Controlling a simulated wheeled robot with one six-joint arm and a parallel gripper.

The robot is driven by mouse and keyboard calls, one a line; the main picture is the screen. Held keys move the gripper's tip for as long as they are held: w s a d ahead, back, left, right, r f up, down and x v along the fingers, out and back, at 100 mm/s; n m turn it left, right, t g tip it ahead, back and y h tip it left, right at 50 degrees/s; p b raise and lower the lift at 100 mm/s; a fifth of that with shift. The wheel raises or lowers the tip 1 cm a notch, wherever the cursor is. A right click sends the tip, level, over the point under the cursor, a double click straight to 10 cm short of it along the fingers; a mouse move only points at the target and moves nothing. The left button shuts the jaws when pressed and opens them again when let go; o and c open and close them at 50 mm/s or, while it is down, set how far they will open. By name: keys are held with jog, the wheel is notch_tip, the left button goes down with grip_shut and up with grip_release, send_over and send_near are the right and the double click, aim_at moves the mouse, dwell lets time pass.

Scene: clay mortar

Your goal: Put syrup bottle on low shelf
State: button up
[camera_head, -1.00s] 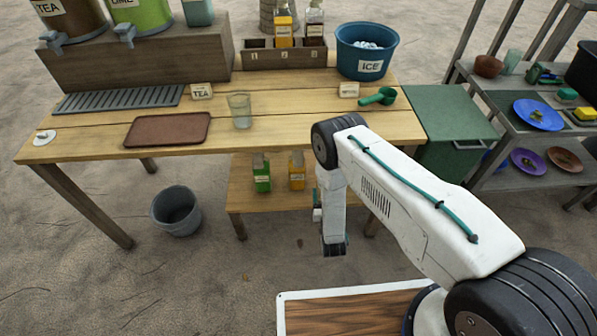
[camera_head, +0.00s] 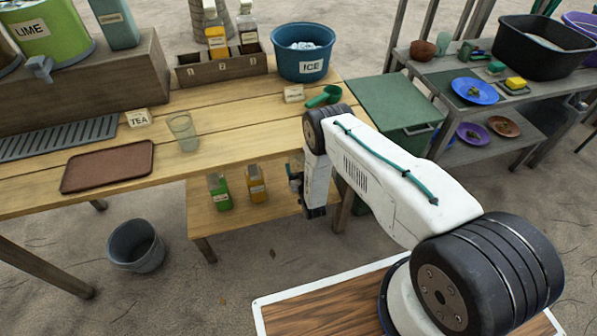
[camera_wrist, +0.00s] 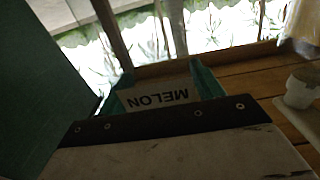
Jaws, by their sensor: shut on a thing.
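A bottle-like thing with an upside-down MELON label (camera_wrist: 157,98) shows between teal sides in the wrist view. My gripper (camera_head: 296,181) is shut on it, at the right end of the low shelf (camera_head: 237,216) under the table. The forearm hides most of the gripper and the held thing in the head view. A green syrup bottle (camera_head: 220,196) and an orange syrup bottle (camera_head: 256,186) stand upright side by side on the shelf, left of the gripper. Wooden planks (camera_wrist: 250,68) show beyond the label. I cannot tell whether the held thing touches the shelf.
The tabletop (camera_head: 225,140) hangs over the shelf. On it are a numbered rack (camera_head: 222,72) with bottles, an ice bucket (camera_head: 303,58), a glass (camera_head: 184,133) and a brown tray (camera_head: 108,168). A green cooler (camera_head: 393,100) stands right of the table. A grey bucket (camera_head: 136,247) stands on the floor.

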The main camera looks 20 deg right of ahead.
jog(key=shift+w+d+f, duration=0.2)
jog(key=shift+f, duration=0.7)
jog(key=shift+w+d+f, duration=0.15)
jog(key=shift+w+f, duration=0.05)
jog(key=shift+f, duration=0.7)
jog(key=shift+f, duration=0.15)
jog(key=o, duration=1)
jog(key=shift+o, duration=0.2)
jog(key=shift+s, duration=0.3)
jog(key=s, duration=1.1)
jog(key=shift+s, duration=0.2)
